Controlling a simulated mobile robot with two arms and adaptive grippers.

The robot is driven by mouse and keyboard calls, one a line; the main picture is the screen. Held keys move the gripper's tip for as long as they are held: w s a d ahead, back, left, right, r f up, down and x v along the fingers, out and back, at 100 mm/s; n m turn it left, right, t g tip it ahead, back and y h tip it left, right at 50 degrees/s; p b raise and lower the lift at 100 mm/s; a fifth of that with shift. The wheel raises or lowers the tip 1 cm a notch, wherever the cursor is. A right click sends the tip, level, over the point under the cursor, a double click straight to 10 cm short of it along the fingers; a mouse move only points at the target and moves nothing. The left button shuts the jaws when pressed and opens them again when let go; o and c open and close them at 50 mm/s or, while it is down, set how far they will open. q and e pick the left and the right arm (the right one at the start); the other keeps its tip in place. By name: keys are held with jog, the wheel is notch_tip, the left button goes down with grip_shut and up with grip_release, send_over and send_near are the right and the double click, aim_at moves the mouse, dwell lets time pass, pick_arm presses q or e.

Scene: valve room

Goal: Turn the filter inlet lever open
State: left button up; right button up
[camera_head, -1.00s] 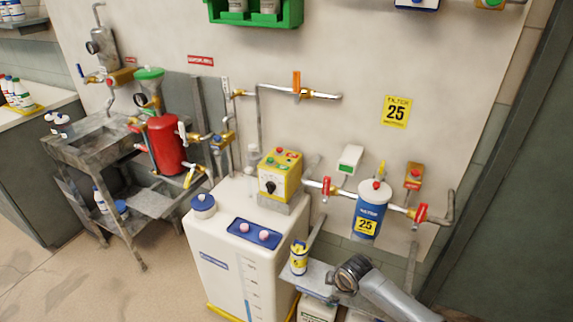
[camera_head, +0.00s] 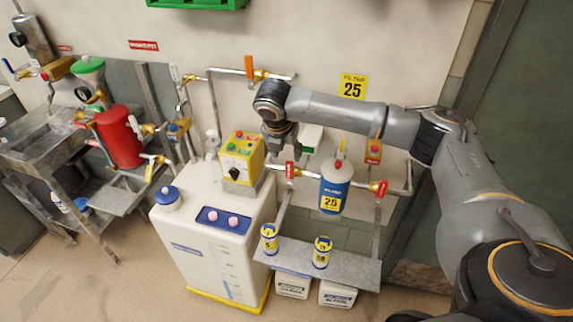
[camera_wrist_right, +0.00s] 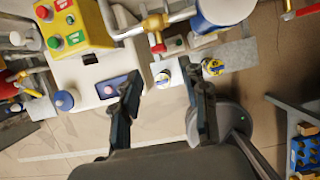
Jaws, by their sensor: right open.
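The blue filter with a white top (camera_head: 335,190) and a yellow 25 label hangs on a pipe run at the wall. A red lever (camera_head: 290,171) sits on the pipe left of the filter and stands crosswise to the pipe. Another red lever (camera_head: 381,189) sits right of the filter. My right gripper (camera_head: 285,148) is open and empty, just above and left of the left red lever, apart from it. In the wrist view my right gripper (camera_wrist_right: 162,76) has its fingers spread, with the red lever (camera_wrist_right: 157,43) beyond the tips. My left gripper is not in view.
A yellow control box (camera_head: 241,158) stands on the white tank (camera_head: 205,252), close left of the gripper. A shelf (camera_head: 350,268) with two small yellow-labelled cans is below. An orange-handled valve (camera_head: 249,68) is above. My right forearm passes in front of the wall above the filter.

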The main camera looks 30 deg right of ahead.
aim_at(289, 165)
jog(key=p+x, duration=0.1)
jog(key=x, duration=0.9)
jog(key=shift+w+f, duration=0.1)
jog(key=shift+f, duration=0.1)
grip_shut()
